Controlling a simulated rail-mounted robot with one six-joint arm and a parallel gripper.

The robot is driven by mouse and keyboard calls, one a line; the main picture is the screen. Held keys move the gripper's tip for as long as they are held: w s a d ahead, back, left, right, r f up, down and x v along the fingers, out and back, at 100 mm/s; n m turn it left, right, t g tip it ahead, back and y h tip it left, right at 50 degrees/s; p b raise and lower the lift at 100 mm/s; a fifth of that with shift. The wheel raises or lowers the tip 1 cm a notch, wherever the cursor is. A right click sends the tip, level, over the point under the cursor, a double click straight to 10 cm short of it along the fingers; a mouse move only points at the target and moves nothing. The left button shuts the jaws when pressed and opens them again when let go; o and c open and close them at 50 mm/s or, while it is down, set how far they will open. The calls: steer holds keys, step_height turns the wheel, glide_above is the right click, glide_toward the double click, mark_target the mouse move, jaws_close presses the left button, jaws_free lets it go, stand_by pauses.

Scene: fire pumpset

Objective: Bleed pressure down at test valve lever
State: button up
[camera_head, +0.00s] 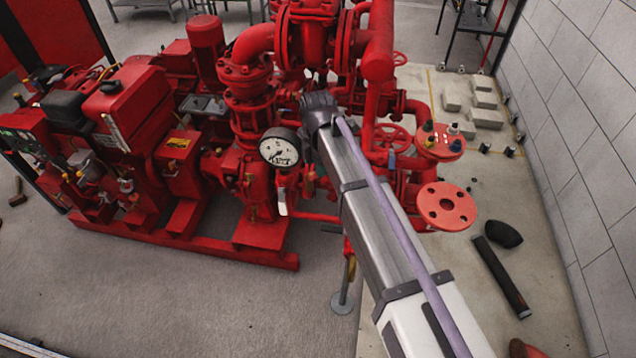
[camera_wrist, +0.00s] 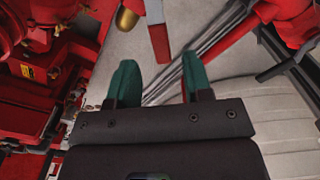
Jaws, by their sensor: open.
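In the wrist view, a flat lever (camera_wrist: 158,38) with a grey shank and a red end points toward my gripper (camera_wrist: 158,68). The two green fingers of my gripper are apart, with the lever's red end just beyond and between their tips; I see no contact. A brass, rounded fitting (camera_wrist: 128,18) sits just left of the lever. In the head view, my gripper is hidden behind my own arm and the red pipework. A round white pressure gauge (camera_head: 280,148) faces the camera left of my arm. A pale-handled lever (camera_head: 282,201) hangs below it; I cannot tell if it is the same lever.
The red engine (camera_head: 125,105) and its base frame fill the left. Dense red pipes and valves surround my arm's far end. A flanged pipe end (camera_head: 446,206) stands right of my arm. A dark cylinder (camera_head: 502,277) lies on the floor. A block wall closes the right side.

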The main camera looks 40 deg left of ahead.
step_height(320, 180, down, 3)
steer(key=shift+f+b, duration=0.15)
steer(key=shift+b, duration=0.65)
steer(key=shift+d, duration=0.1)
jaws_close()
